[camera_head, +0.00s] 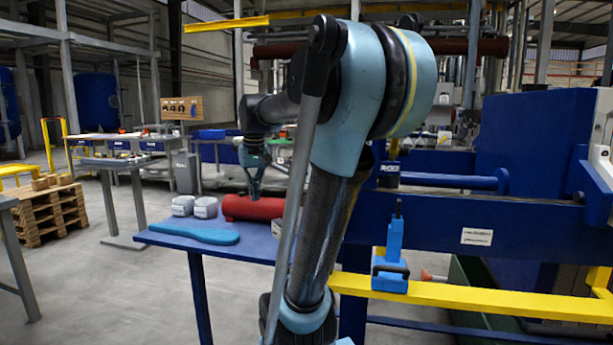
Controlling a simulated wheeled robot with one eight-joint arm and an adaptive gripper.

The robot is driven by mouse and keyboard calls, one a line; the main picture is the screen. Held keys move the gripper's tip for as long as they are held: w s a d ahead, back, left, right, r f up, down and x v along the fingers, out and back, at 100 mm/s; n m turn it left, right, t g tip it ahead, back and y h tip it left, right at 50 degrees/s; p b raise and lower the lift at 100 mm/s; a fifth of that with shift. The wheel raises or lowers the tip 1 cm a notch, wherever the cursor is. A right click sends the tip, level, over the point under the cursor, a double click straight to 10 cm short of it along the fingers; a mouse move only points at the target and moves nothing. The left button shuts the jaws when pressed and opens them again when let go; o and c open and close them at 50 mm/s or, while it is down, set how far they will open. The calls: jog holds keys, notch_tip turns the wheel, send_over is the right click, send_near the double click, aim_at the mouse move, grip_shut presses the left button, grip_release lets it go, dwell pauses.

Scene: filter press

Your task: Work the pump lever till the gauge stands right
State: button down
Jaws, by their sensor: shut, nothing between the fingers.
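My gripper (255,190) points downward just above or against a red cylinder (258,207) lying on a blue table. It looks shut and empty; I cannot tell if it touches the cylinder. A long grey rod (297,185) with a black upper end stands steeply in front of my arm; I cannot tell whether it is the pump lever or part of my arm. A small blue upright device (393,245) with a black handle sits at the yellow beam; I cannot tell whether it is the pump. No gauge face is readable.
A yellow beam (460,296) and blue press frame (440,215) close off the right.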

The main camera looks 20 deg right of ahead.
jog(key=w+r, duration=0.4)
jog(key=w, duration=0.1)
jog(key=w+r, duration=1)
jog(key=shift+w+r, duration=0.1)
jog(key=shift+w, duration=0.2)
jog(key=shift+s+r, duration=0.5)
jog(key=shift+s, duration=0.3)
jog(key=shift+w+a, duration=0.1)
jog(key=shift+w, duration=0.05)
jog(key=shift+s+r, duration=0.2)
jog(key=shift+r, duration=0.05)
notch_tip(320, 180, up, 11)
jog(key=s, duration=0.2)
